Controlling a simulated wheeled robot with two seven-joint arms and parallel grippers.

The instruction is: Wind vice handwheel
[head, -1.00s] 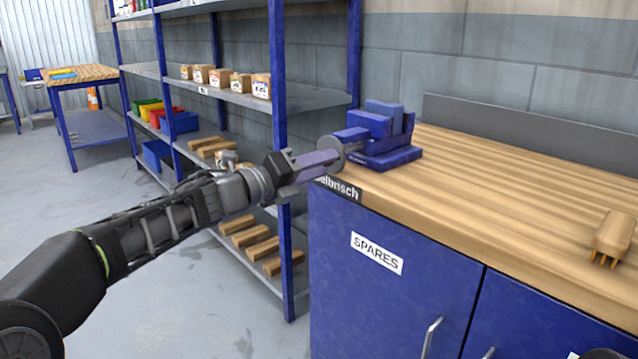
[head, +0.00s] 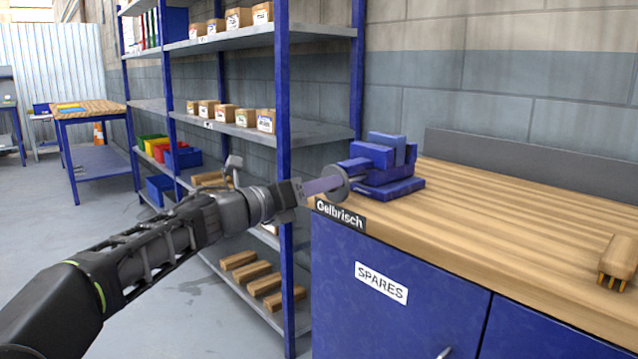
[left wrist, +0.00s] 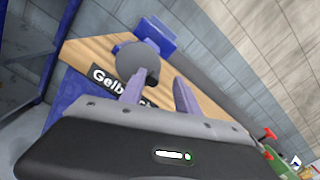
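The blue vice (head: 385,165) stands on the near left corner of the wooden bench. Its grey round handwheel (head: 336,183) faces left, toward my left gripper (head: 324,185). The handwheel (left wrist: 130,60) also shows in the left wrist view, with a dark handle (left wrist: 152,79) sticking out from it. My left gripper's two purple fingers (left wrist: 160,92) are apart, at the wheel. The handle shows between them, nearer the left finger; I cannot tell whether they touch. My right gripper is out of view.
The bench top (head: 490,215) is clear beside the vice, with a wooden brush (head: 618,258) at its right. Blue-framed shelving (head: 283,140) with boxes stands close behind my left arm. A blue cabinet (head: 400,285) fills the space under the bench.

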